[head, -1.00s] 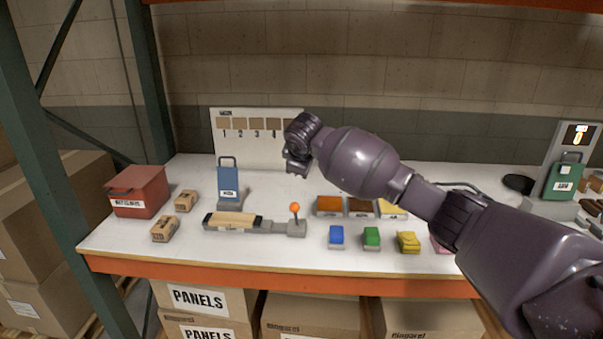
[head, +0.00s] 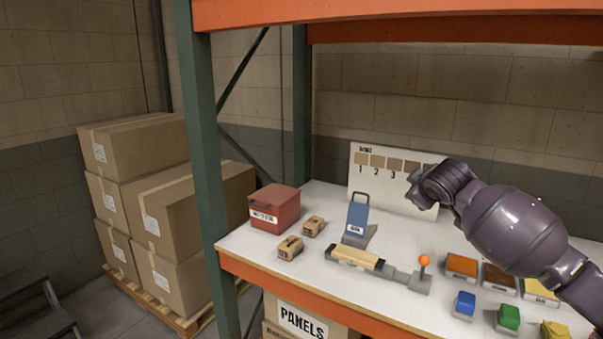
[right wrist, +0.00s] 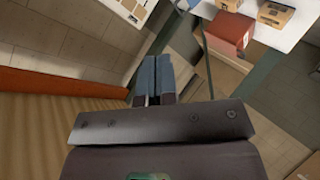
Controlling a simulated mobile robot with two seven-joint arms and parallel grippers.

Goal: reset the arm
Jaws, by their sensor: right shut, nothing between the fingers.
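My right arm comes in from the right in the head view, and its gripper (head: 424,190) hangs above the table in front of the right part of the numbered board (head: 378,190). In the right wrist view the two blue-grey fingers (right wrist: 153,82) are together with nothing between them. My left gripper is in neither current view.

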